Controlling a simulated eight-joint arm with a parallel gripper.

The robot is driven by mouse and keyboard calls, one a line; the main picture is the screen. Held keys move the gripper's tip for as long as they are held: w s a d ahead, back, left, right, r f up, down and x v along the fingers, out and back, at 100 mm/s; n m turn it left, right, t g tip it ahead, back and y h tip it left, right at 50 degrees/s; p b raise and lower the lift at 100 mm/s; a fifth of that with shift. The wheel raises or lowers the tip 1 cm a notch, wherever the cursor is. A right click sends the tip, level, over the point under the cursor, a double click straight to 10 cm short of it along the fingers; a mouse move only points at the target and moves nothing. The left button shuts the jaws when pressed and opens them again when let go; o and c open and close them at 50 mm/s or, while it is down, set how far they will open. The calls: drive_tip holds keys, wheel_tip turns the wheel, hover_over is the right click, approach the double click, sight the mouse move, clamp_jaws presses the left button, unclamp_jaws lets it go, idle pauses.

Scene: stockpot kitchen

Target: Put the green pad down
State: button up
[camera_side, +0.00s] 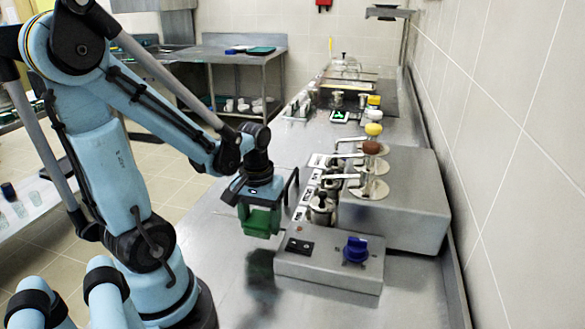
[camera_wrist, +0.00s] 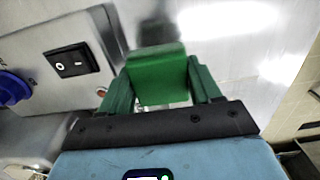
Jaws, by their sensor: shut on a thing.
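The green pad (camera_wrist: 157,78) is a small block with a flat face, held between the two green fingers of my gripper (camera_wrist: 157,92) in the wrist view. In the side view my gripper (camera_side: 261,212) points down over the steel counter (camera_side: 225,285), left of the grey control box. The pad is hard to tell from the green fingers there. A dark shadow lies on the counter below, and the pad looks raised above the surface.
The control box (camera_side: 330,265) with a black switch and a blue knob (camera_side: 356,249) stands close to the right. The counter in front and to the left of the box is clear.

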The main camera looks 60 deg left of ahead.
sight(262, 244)
drive_tip(key=shift+f, duration=2)
drive_tip(key=shift+f, duration=0.2)
drive_tip(key=o, duration=0.8)
drive_tip(key=shift+o, duration=0.2)
drive_tip(key=shift+r, duration=6.15)
drive_tip(key=w+d+r+m+t, duration=0.1)
drive_tip(key=w+d+m+t, duration=0.5)
drive_tip(key=d+m, duration=0.3)
drive_tip(key=shift+w+d+r+t, duration=0.35)
drive_tip(key=shift+d+t, duration=0.25)
drive_tip(key=shift+d, duration=0.35)
